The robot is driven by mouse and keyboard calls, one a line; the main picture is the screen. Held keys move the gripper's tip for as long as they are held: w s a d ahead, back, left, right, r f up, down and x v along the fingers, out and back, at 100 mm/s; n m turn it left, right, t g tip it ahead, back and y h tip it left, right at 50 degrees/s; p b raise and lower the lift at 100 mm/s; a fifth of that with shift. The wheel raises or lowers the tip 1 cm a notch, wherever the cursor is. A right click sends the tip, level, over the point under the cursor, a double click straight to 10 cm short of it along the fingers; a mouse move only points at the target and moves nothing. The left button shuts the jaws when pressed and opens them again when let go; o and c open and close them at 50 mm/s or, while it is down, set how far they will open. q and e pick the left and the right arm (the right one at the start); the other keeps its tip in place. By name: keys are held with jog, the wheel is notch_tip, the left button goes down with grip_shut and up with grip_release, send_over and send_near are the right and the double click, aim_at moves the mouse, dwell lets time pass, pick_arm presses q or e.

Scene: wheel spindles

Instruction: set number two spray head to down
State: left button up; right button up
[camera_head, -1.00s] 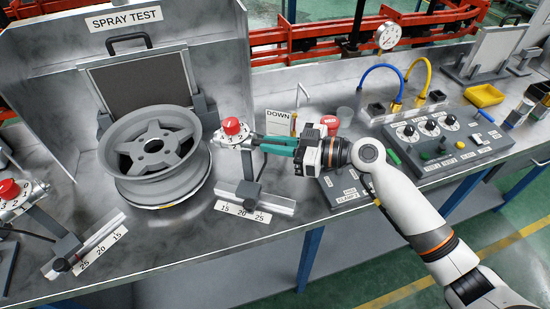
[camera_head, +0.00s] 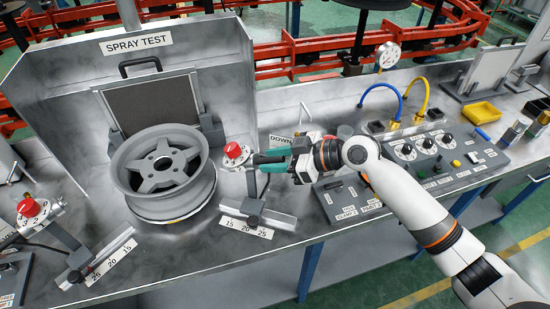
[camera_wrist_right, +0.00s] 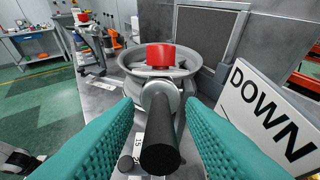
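The number two spray head (camera_head: 235,152), a grey body with a red cap, stands right of the wheel on an upright post. In the right wrist view its red cap (camera_wrist_right: 160,57) is upright, and a thick black handle (camera_wrist_right: 160,150) points toward the camera. My right gripper (camera_head: 257,160) is level with the head, coming from the right. Its teal fingers (camera_wrist_right: 160,108) are apart, one on each side of the handle, with visible gaps. A white DOWN sign (camera_wrist_right: 268,115) stands beside the right finger; in the head view the sign (camera_head: 281,138) is partly hidden. My left gripper is not in view.
The wheel (camera_head: 165,170) sits close left of the head before the SPRAY TEST panel (camera_head: 138,44). A scale rail (camera_head: 258,218) lies below the head. Another red-capped spray head (camera_head: 30,208) is at far left. A control box (camera_head: 440,155) stands right.

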jog(key=b+v, duration=0.3)
jog(key=v, duration=0.9)
jog(key=shift+b, duration=0.4)
